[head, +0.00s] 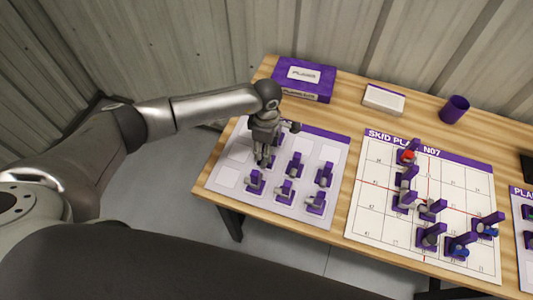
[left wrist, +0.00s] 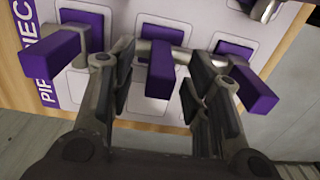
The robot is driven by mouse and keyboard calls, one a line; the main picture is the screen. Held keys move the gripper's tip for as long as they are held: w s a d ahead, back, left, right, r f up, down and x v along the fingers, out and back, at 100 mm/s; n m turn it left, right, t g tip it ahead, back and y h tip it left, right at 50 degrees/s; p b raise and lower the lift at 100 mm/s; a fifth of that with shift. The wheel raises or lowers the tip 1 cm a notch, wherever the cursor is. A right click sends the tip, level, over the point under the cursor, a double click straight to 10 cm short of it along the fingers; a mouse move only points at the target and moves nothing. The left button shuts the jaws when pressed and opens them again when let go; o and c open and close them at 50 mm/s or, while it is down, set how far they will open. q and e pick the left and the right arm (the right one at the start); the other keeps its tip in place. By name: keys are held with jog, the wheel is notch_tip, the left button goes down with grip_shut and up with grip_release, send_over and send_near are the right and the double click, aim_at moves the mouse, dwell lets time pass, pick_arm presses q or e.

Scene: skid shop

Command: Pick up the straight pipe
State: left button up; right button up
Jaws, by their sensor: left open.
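My left gripper (head: 265,160) is above the upper left part of the pale parts sheet (head: 228,178) in the head view. In the left wrist view my left gripper (left wrist: 160,82) is open, its fingers on either side of a purple upright block (left wrist: 161,72). A short grey pipe (left wrist: 148,53) shows at the block's base, apparently the straight pipe; its full shape is partly hidden by the block and fingers. I cannot tell whether the fingers touch it. In the head view the gripper hides this piece. My right gripper is not in view.
Several other purple-blocked pipe pieces (head: 290,190) stand close by on the sheet. A numbered plan board (head: 375,180) with assembled pieces lies to the right. A purple box (head: 303,78), a white block (head: 384,99) and a purple cup (head: 454,109) stand along the back.

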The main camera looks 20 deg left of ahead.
pick_arm(q)
jog(key=shift+f, duration=0.15)
jog(key=shift+c, duration=0.2)
jog(key=c, duration=0.9)
grip_shut()
